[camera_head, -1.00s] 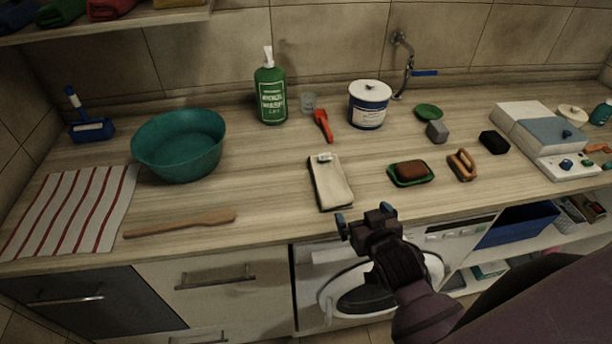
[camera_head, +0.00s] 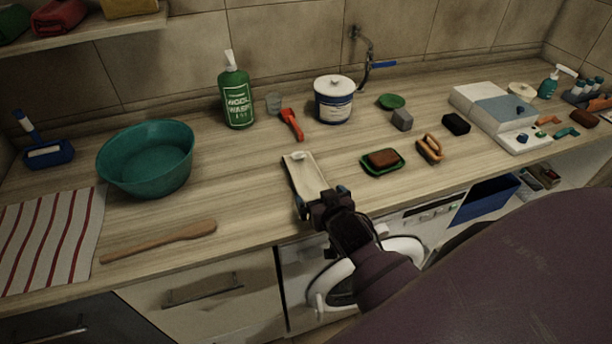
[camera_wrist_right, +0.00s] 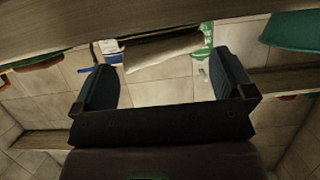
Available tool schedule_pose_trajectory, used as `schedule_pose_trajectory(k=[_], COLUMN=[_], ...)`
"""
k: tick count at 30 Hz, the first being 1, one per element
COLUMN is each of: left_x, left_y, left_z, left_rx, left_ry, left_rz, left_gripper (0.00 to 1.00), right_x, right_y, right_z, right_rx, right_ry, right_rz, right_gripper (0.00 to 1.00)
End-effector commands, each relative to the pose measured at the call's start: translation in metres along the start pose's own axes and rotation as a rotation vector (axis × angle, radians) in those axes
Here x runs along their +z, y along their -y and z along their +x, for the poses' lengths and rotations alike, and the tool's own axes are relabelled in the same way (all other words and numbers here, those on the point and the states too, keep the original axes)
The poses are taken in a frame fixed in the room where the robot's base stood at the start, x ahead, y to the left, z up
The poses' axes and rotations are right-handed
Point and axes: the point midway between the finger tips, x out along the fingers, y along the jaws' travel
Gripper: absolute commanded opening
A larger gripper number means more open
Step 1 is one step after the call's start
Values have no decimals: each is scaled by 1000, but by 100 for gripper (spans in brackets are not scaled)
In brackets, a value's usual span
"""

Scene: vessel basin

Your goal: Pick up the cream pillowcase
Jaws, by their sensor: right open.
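The cream pillowcase (camera_head: 304,172) lies folded on the wooden counter, with a small pale patch at its far end. My right gripper (camera_head: 322,197) is open at the near end of the pillowcase and covers part of that end. In the right wrist view the pillowcase (camera_wrist_right: 163,48) shows ahead of the gap between the two spread fingers (camera_wrist_right: 165,85), with nothing between them. I cannot tell whether a finger touches the cloth. My left gripper is not in view.
Bare counter lies between basin and pillowcase.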

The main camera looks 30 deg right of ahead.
Motion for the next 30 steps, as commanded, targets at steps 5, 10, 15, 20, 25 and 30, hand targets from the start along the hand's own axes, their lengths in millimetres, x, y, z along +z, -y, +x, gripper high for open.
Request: schedule_pose_trajectory(k=[5,10,15,20,25,30], left_x=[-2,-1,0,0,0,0], left_y=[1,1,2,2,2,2], left_z=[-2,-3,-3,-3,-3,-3], left_rx=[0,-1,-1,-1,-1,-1], left_ry=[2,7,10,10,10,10], left_rz=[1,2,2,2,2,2], left_gripper=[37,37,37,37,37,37], right_x=[-2,-2,-1,0,0,0], right_y=[1,1,1,1,1,1], right_z=[21,41,49,50,49,49], right_rx=[0,0,1,1,0,0], right_ry=[1,-1,0,0,0,0], right_rz=[-2,-2,-1,-1,-1,0], right_gripper=[100,100,100,100,82,56])
